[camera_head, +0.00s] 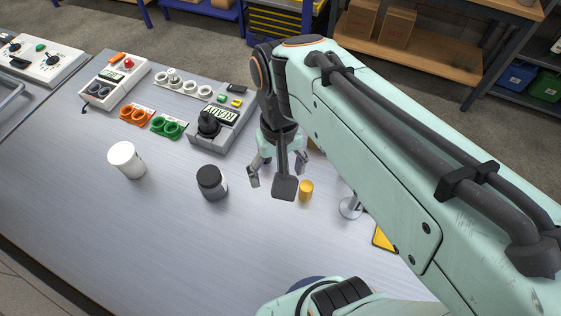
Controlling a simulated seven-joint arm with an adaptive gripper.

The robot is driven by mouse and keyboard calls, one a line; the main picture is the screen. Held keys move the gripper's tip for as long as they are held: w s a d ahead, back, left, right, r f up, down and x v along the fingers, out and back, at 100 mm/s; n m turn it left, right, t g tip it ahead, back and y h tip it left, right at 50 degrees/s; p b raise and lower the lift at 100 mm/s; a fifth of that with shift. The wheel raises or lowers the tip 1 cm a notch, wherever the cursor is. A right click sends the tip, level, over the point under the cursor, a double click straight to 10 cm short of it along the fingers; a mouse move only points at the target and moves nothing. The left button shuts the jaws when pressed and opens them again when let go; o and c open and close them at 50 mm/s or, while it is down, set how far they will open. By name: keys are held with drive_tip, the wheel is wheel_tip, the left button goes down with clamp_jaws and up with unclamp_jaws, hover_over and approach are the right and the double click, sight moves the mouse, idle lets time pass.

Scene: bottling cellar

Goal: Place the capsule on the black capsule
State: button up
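A small gold capsule (306,190) stands upright on the grey table, just right of and below my gripper in the picture. A dark cylinder with a black top (212,183), the likely black capsule, stands upright left of my gripper. My gripper (278,176) points down above the table between these two. Its fingers are spread wide apart, and I see nothing held. A dark flat part in front of the gripper hides the space between the fingers. I cannot tell how high the fingertips are above the table.
A white cup (127,162) stands farther left. A control box (222,118) reading "READY", orange rings (133,114), green rings (169,127) and white rings (182,84) line the back. A silver stemmed piece (350,207) and yellow card (384,238) lie right. The front left table is clear.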

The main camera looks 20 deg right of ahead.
drive_tip(key=s+a+f+n, duration=0.1)
drive_tip(key=s, duration=0.8)
drive_tip(key=shift+f+n, duration=0.4)
